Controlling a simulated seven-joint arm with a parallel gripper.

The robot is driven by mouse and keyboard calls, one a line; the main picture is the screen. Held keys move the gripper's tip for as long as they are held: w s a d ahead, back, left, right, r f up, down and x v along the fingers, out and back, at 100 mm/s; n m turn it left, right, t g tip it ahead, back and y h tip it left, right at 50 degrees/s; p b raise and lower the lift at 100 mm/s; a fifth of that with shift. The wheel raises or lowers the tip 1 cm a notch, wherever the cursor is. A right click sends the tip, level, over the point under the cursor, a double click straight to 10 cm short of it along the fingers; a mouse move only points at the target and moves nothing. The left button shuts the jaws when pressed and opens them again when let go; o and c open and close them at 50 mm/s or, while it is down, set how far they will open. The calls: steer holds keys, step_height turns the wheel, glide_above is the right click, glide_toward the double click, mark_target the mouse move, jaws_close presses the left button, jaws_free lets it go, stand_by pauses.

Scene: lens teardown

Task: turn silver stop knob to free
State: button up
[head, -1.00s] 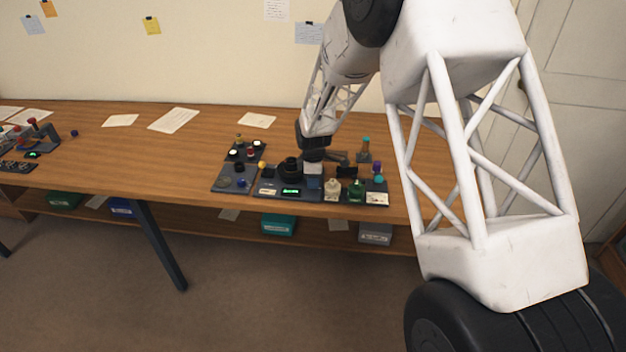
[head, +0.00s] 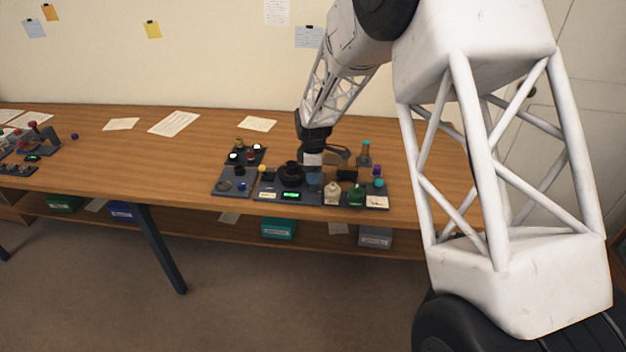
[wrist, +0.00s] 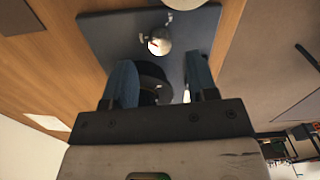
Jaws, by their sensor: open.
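In the wrist view, a pale silver rounded knob (wrist: 158,43) with a small red mark stands on a dark plate (wrist: 105,30), just beyond my fingertips. I take it to be the stop knob; I cannot read its setting. My gripper (wrist: 160,68) is open, its two blue fingers apart. A black round part (wrist: 153,83) shows between the fingers; I cannot tell if they touch it. In the head view, my gripper (head: 313,176) is low over the dark station, just right of a black lens body (head: 291,173). I cannot make out the silver knob there.
A green-lit display (head: 291,196) is at the station's front. A cream bottle (head: 332,193) and a green bottle (head: 356,194) stand to the right, near a black block (head: 347,174). A smaller tray (head: 234,183) lies left. The wooden bench (head: 150,155) is mostly clear farther left.

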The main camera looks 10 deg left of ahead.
mark_target(313, 186)
steer(key=shift+r, duration=1.7)
steer(key=m, duration=0.5)
steer(key=shift+m, duration=0.3)
steer(key=m, duration=0.6)
steer(key=shift+f, duration=0.1)
steer(key=shift+f, duration=3.85)
steer(key=shift+c, duration=0.5)
